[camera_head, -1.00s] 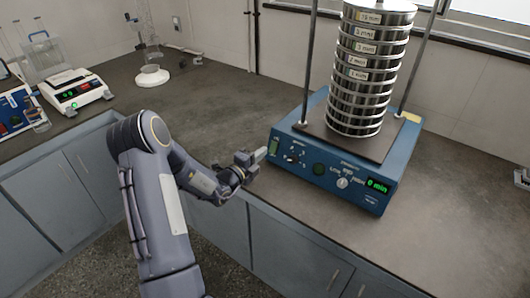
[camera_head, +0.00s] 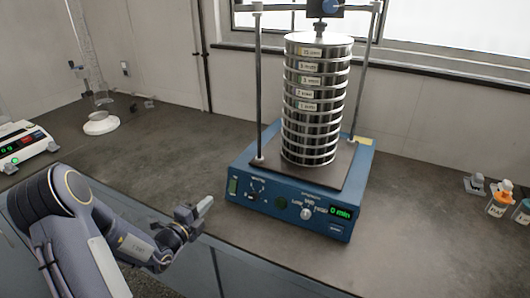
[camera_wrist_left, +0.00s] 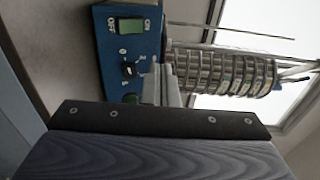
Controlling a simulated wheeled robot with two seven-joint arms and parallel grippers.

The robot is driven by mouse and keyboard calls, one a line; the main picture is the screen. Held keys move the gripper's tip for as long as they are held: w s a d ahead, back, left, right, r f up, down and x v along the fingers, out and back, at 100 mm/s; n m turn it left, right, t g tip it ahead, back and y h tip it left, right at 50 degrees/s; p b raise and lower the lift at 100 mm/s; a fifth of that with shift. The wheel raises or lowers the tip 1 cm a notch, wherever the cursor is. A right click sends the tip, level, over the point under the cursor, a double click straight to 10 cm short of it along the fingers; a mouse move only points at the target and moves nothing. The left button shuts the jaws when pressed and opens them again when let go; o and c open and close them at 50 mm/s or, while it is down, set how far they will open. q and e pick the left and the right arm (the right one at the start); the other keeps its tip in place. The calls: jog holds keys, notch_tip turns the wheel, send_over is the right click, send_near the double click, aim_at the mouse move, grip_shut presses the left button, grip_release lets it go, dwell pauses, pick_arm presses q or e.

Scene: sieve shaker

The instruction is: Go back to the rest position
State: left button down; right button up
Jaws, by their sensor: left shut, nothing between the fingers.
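My left gripper (camera_head: 205,205) is shut and empty. It is in front of the left front corner of the blue sieve shaker (camera_head: 262,222), apart from it in the head view. In the left wrist view its fingertips (camera_wrist_left: 168,86) show in front of the shaker's blue panel (camera_wrist_left: 112,52). The shaker carries a tall stack of metal sieves (camera_head: 316,110) between two upright rods. Its green display (camera_head: 340,213) reads 0 min. My right gripper is in neither view.
A white balance (camera_head: 22,143) stands at the left and a white round stand base (camera_head: 100,123) at the back left. Small bottles (camera_head: 499,198) stand at the right. The counter (camera_head: 420,230) between the shaker and the bottles is clear.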

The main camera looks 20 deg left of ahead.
pick_arm(q)
jog(key=s+d+r+m+g+h, duration=0.3)
jog(key=s+d+r+m+h, duration=0.1)
jog(key=d+m, duration=0.4)
jog(key=s+d+r+m+g+h, duration=0.35)
jog(key=d+m, duration=0.25)
jog(key=m, duration=0.4)
jog(key=s+d+r+m+g+h, duration=0.3)
jog(key=s+d+r+m, duration=0.1)
jog(key=d+m, duration=0.4)
jog(key=s+d+m+g+y, duration=0.2)
jog(key=s+d+m+g, duration=0.1)
jog(key=s+m, duration=0.65)
jog(key=s+a+f+m+y, duration=0.3)
jog(key=s+a+m+y, duration=0.3)
jog(key=m, duration=0.9)
jog(key=shift+s+f+m, duration=0.15)
jog(key=shift+f+m, duration=0.05)
jog(key=shift+m, duration=0.15)
jog(key=shift+y, duration=0.25)
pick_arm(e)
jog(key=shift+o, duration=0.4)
